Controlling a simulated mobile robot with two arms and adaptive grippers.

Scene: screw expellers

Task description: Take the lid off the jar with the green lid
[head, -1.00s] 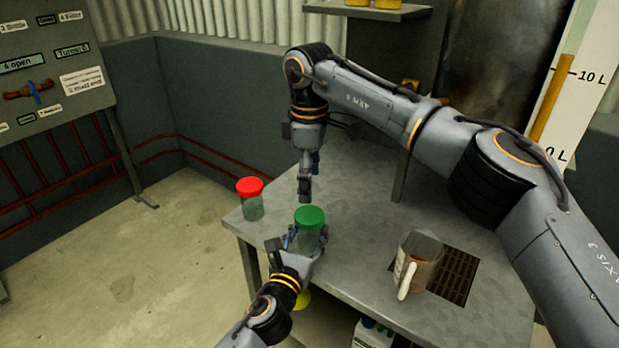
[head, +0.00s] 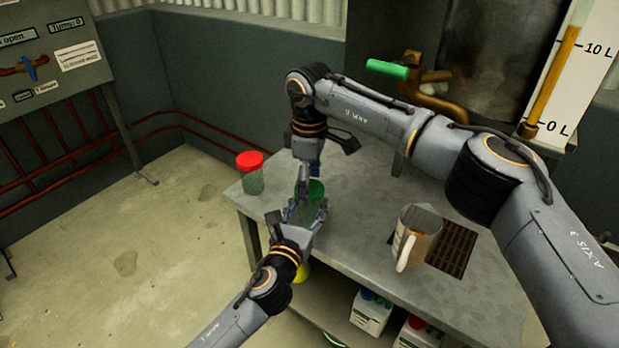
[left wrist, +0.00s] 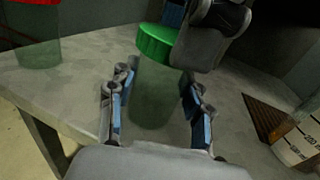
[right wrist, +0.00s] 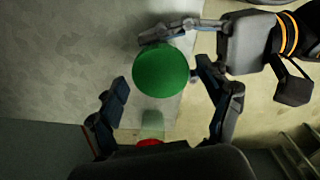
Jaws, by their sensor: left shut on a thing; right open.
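The clear jar (left wrist: 155,95) stands on the table with its green lid (right wrist: 160,70) on top. The lid also shows, partly hidden by my right gripper, in the head view (head: 315,190) and in the left wrist view (left wrist: 158,42). My left gripper (left wrist: 155,115) is shut on the jar's body, with blue-padded fingers on both sides below the lid. My right gripper (right wrist: 170,95) is open and points down just above the lid. In the right wrist view its fingers are spread, with the lid between and slightly beyond the tips.
A red-lidded jar (head: 250,172) stands near the table's left corner. A measuring jug (head: 417,238) with brown contents stands right, beside a dark floor grate (head: 455,250) set in the table (head: 365,190). A tap with green handle (head: 387,69) is behind. Bottles (head: 370,312) are underneath.

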